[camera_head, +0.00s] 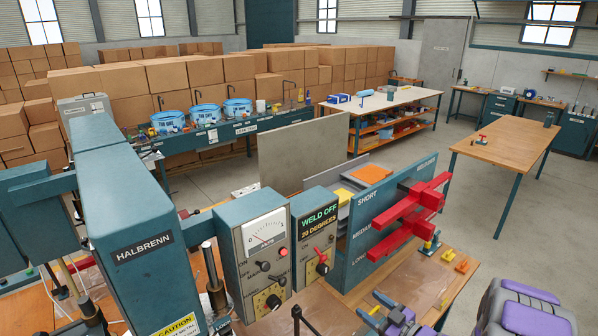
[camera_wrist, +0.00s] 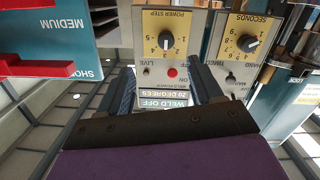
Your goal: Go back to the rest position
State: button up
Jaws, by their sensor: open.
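My gripper (camera_head: 378,308) is at the bottom of the head view, with its blue fingers pointing left toward the welder's control boxes. In the wrist view my gripper (camera_wrist: 163,72) is open and empty, its two dark fingers spread apart. The box with the WELD OFF display (camera_head: 319,217) stands in front of it.
A blue rack (camera_head: 362,262) with red clamp-like bars (camera_head: 408,205) stands close beside my gripper. The HALBRENN machine (camera_head: 130,215) fills the left. Small coloured parts lie on the bench (camera_head: 432,282) to the right. Open floor (camera_head: 400,160) lies behind, before another wooden table (camera_head: 515,146).

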jog(key=w+d+f+g+h+b, duration=0.1)
jog(key=w+d+g+h+b, duration=0.1)
jog(key=w+d+h, duration=0.15)
jog(key=s+d+r+m+g+h+b, duration=0.3)
jog(key=s+r+m+g+h+b, duration=0.15)
jog(key=s+h, duration=0.45)
jog(key=s+a+r+m+g+y+b, duration=0.1)
jog(key=s+a+g, duration=0.2)
jog(key=s+a, duration=0.3)
jog(key=s+a+r+m+g+b, duration=0.1)
jog(key=s+a, duration=0.4)
jog(key=s, duration=1.1)
jog(key=s+a+r+m+g+y+b, duration=0.1)
jog(key=s+a+m+g, duration=0.2)
jog(key=s, duration=0.8)
jog(key=a+g, duration=0.2)
jog(key=a, duration=0.1)
jog(key=shift+s+a+r+y+b, duration=0.25)
jog(key=shift+s+a+y+b, duration=0.05)
jog(key=shift+a+y+b, duration=0.05)
